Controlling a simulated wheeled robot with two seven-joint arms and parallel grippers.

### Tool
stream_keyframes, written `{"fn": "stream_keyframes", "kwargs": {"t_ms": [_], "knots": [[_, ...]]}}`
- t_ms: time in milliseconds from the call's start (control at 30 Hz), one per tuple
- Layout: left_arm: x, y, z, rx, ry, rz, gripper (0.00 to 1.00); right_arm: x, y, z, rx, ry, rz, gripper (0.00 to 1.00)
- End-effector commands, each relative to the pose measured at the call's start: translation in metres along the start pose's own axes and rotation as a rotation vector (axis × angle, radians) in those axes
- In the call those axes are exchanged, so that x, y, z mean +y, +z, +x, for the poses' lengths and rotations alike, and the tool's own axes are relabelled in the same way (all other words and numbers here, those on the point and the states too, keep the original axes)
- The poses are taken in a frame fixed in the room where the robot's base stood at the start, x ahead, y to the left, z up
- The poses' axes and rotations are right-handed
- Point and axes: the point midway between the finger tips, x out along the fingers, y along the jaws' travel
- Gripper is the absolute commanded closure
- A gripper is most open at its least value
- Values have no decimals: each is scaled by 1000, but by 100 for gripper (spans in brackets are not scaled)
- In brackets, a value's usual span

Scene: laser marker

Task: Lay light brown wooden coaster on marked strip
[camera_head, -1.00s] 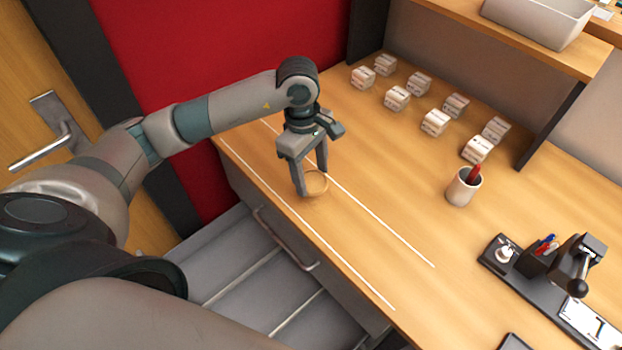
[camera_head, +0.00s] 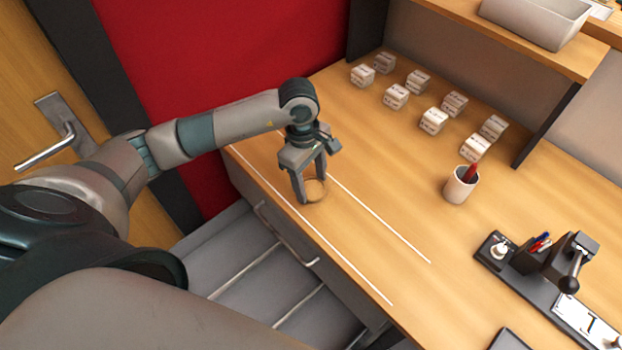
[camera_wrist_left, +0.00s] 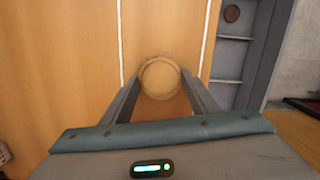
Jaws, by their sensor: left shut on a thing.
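The light brown wooden coaster (camera_head: 317,197) is a round disc with a raised rim, held between the fingers of my left gripper (camera_head: 312,190). In the left wrist view the coaster (camera_wrist_left: 160,80) lies flat between the two fingertips of that gripper (camera_wrist_left: 162,88). The marked strip (camera_head: 350,239) is the band of desk between two thin white lines. The coaster is over this strip, between the lines in both views. I cannot tell whether it touches the desk. My right gripper is not in view.
Several white cubes (camera_head: 433,121) stand at the back of the desk. A white cup (camera_head: 460,185) with a red item stands right of the strip. A black device (camera_head: 545,262) is at the far right. A grey drawer (camera_head: 262,253) lies below the front edge. The strip's near end is clear.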

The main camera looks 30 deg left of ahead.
Motion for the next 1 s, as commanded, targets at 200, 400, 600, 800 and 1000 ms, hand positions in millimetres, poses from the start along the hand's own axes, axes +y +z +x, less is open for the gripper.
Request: {"fn": "stream_keyframes", "kwargs": {"t_ms": [200,400,600,800,1000], "knots": [[0,0,2,0,0,0,44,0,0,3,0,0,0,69],[0,0,1,0,0,-1,27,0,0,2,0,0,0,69],[0,0,1,0,0,-1,27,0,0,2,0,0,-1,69],[1,0,-5,0,3,-1,27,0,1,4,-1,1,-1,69],[2,0,-30,0,6,0,27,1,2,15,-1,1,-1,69]]}}
